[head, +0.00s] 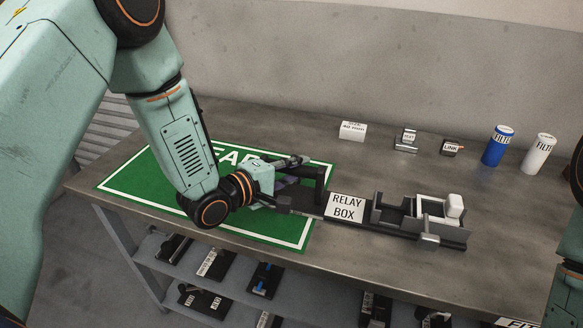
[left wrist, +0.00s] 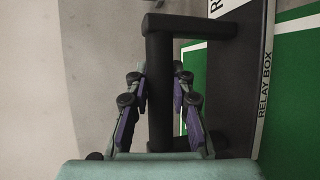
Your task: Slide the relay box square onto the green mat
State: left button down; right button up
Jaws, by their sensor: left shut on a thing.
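The relay box (head: 345,207) is a long dark unit with a white label, lying on the table. Its left end, with a black upright handle (head: 320,182), reaches over the right part of the green mat (head: 150,187); its right end, with grey and white fittings, lies on bare table. My left gripper (head: 292,180) is shut on the handle. In the left wrist view, the purple-padded fingers (left wrist: 159,88) flank the black handle bar (left wrist: 160,55), and green mat shows beside the box. Whether the box's edges line up with the mat is hard to tell. My right gripper is out of view.
Along the back of the table (head: 270,118) stand a white carton (head: 352,131), a small grey part (head: 405,139), a LINK part (head: 452,147), a blue filter (head: 497,146) and a white filter (head: 539,154). A lower shelf (head: 232,293) holds several dark parts. A wall rises behind.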

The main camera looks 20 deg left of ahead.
pick_arm(q)
jog(key=shift+a+p, duration=0.3)
jog(key=shift+a, duration=0.4)
jog(key=shift+w+a+p, duration=0.2)
jog(key=shift+a+p, duration=2.05)
jog(key=shift+a, duration=4.15)
jog(key=shift+w+a+f+p, duration=0.1)
jog(key=shift+a+p, duration=0.3)
jog(key=shift+a, duration=1.2)
jog(key=shift+a+f+p, duration=0.1)
jog(key=shift+a+p, duration=0.25)
jog(key=shift+a, duration=3.95)
jog(key=c, duration=1.6)
grip_release()
jog(key=o, duration=0.5)
jog(key=shift+w, duration=0.15)
